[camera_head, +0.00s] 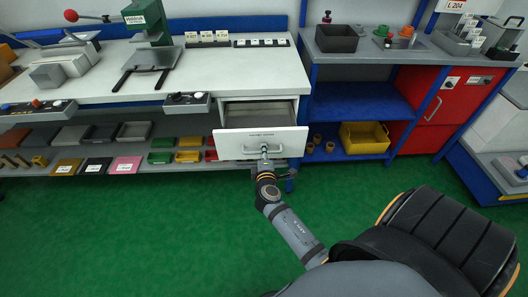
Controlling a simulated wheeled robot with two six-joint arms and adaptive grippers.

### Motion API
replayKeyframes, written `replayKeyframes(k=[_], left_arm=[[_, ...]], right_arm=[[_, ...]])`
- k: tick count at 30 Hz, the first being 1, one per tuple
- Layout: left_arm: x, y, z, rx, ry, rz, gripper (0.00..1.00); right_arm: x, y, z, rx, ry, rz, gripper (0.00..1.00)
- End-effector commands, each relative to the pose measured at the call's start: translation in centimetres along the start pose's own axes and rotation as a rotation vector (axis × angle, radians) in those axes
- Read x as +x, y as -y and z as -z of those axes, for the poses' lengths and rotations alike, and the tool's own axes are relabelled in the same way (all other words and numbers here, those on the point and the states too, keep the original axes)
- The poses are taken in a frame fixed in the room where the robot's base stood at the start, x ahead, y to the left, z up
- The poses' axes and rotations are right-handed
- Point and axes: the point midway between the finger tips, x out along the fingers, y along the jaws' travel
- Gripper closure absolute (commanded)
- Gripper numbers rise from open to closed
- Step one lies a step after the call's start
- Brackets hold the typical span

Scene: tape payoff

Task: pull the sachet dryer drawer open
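The white drawer (236,142) sits under the right end of the white workbench and stands pulled out, its grey, empty-looking inside (258,112) showing from above. A small label is on its front, with a grey bar handle (249,150) below it. My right gripper (264,152) is at the right part of this handle, its fingers close together over the bar and looking shut on it. The fingertips are small and partly hidden by the wrist. My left gripper is not in view.
The workbench (240,72) carries a green press (148,24). Trays and coloured boxes lie on the shelf below. At right stand a blue shelf with a yellow crate (365,137) and a red cabinet (432,108). Green floor (150,235) is clear before the drawer.

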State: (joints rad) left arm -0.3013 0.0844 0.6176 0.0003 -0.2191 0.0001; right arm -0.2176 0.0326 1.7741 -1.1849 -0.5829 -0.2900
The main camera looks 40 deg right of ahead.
Motion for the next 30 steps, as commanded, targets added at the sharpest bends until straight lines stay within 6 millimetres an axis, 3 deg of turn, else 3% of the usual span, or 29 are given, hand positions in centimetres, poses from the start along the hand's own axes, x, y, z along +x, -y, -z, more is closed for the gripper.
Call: replayKeyframes(k=[6,12,30], left_arm=[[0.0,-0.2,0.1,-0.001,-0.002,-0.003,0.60],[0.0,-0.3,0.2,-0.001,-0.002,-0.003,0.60],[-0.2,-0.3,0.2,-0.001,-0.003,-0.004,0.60]], right_arm=[[-4.2,0.2,0.0,0.005,0.001,0.005,0.81],[-6.7,0.1,0.0,0.003,0.001,0.002,0.81],[-7.0,0.5,0.1,0.006,-0.004,0.014,0.81]])
